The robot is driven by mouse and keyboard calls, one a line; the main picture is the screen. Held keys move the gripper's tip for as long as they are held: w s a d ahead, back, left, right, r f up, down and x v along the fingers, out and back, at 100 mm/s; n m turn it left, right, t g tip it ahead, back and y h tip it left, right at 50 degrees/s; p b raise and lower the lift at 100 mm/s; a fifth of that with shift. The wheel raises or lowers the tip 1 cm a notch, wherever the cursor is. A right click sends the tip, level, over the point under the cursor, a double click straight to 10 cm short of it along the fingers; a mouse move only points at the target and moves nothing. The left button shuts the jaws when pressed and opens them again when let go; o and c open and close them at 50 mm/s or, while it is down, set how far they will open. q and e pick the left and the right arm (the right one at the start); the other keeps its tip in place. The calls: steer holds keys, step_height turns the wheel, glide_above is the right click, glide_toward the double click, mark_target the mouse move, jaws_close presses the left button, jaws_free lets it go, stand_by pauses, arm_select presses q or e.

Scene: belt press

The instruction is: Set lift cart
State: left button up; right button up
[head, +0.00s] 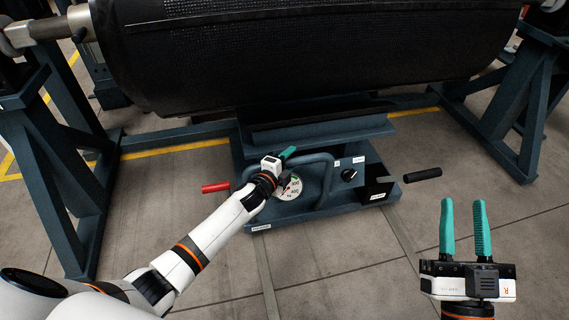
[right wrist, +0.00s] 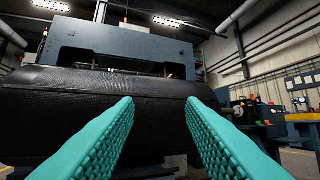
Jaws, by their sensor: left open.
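The lift cart (head: 265,205) is a dark blue-grey unit on the floor under the large black roll (head: 300,60). Its front panel has a round dial (head: 289,188), a black knob (head: 349,174) and a curved grey handle (head: 327,180). A red grip (head: 215,187) sticks out at its left and a black-gripped lever (head: 422,174) at its right. My left gripper (head: 288,152) is over the front panel, just above the dial; its arm hides part of the panel. Whether it touches the cart is unclear. My right gripper (head: 465,228) is open and empty, right of the cart; its fingers also show in the right wrist view (right wrist: 160,130).
Blue steel stands hold the roll at left (head: 55,150) and right (head: 513,110). Yellow floor lines run behind the cart. The floor before the cart is clear. The right wrist view shows a blue machine frame (right wrist: 120,45) above the roll.

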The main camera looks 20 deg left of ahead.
arm_select(q)
steer(key=shift+s, duration=0.2)
steer(key=p+v, duration=0.3)
steer(key=v, duration=0.8)
steer(key=shift+s+p, duration=0.3)
steer(key=shift+p, duration=0.1)
arm_select(e)
step_height(320, 180, down, 14)
steer(key=d+g+h, duration=0.2)
steer(key=g+h, duration=0.1)
steer(key=g, duration=0.7)
steer(key=shift+s+d+r+m, duration=0.25)
steer(key=shift+s+m, duration=0.05)
steer(key=shift+s, duration=0.1)
